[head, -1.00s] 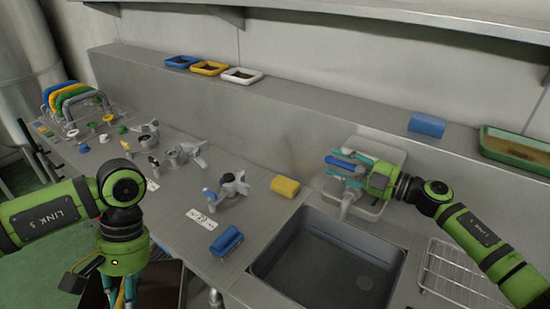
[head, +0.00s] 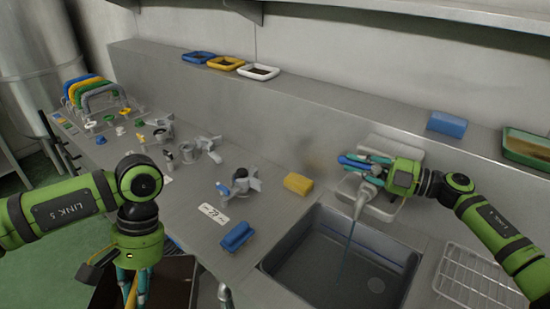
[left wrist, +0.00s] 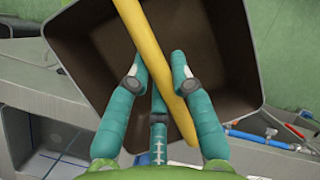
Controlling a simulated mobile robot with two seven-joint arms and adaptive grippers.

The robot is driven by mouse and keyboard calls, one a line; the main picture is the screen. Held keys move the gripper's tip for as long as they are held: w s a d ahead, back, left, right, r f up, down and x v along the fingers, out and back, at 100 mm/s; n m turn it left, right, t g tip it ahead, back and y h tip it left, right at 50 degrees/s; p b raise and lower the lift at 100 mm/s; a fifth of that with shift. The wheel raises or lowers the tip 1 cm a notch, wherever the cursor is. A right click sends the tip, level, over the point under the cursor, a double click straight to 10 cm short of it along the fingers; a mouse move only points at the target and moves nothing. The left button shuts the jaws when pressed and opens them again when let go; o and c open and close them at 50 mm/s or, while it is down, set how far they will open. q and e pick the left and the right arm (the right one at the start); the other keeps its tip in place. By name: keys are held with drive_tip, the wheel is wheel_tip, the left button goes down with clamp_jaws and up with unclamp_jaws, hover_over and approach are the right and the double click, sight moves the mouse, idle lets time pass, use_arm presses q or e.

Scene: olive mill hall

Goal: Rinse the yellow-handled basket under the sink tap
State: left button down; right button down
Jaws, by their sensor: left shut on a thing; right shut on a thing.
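My left gripper (head: 131,292) hangs off the counter's front edge, at the lower left of the head view. In the left wrist view its teal fingers (left wrist: 160,95) are shut around a yellow handle (left wrist: 150,50). A dark-brown, open box-shaped basket (left wrist: 85,50) shows beneath the handle; the joint between them is out of sight. Part of the basket also shows in the head view (head: 175,285). My right gripper (head: 372,168) is shut on the tap's blue lever (head: 355,162). A thin stream runs from the grey tap spout (head: 363,197) into the sink (head: 330,262).
A yellow sponge (head: 298,184) and a blue brush-like block (head: 237,236) lie left of the sink. Grey valve parts (head: 240,182) and coloured handles (head: 95,92) stand farther left on the counter. A wire rack (head: 475,278) is right of the sink.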

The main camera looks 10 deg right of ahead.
drive_tip(key=shift+a+r, duration=0.1)
drive_tip(key=shift+r, duration=0.1)
drive_tip(key=c, duration=1.2)
unclamp_jaws()
drive_tip(key=shift+o, duration=0.2)
drive_tip(key=shift+a, duration=0.15)
drive_tip(key=shift+f, duration=0.1)
drive_tip(key=v, duration=1.2)
drive_tip(key=shift+w, duration=0.1)
